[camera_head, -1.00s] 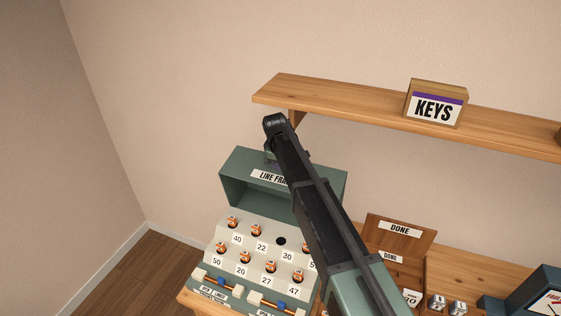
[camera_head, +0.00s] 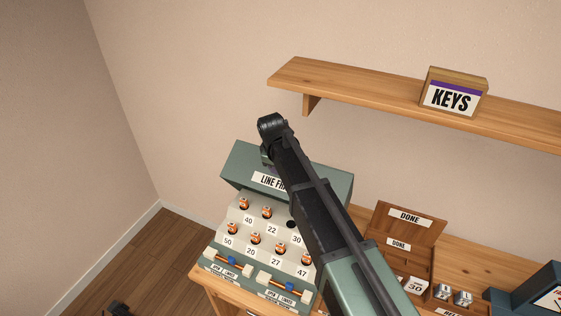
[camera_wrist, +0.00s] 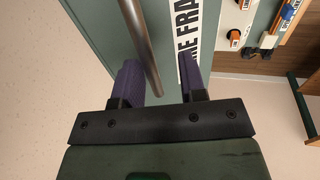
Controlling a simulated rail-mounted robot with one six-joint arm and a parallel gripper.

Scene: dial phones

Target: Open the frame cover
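The frame cover (camera_head: 240,162) is a green lid with a white "LINE FRAME" label, above the grey board of numbered orange plugs. It is tilted, with its labelled face towards me. In the wrist view, the green cover face (camera_wrist: 108,25) and part of the label lie beneath my gripper (camera_wrist: 160,82). The two purple fingers are apart. A round metal bar (camera_wrist: 143,45), seemingly the cover's handle, runs between them, close to the left finger. I cannot tell whether it touches. In the head view, my black arm hides part of the cover and most of the gripper.
A wooden shelf (camera_head: 350,90) with a "KEYS" box (camera_head: 453,93) is on the wall above right. A wooden "DONE" box (camera_head: 408,220) stands right of the board. Blue sliders (camera_head: 232,260) line the board's front. The wall left of the cover is clear.

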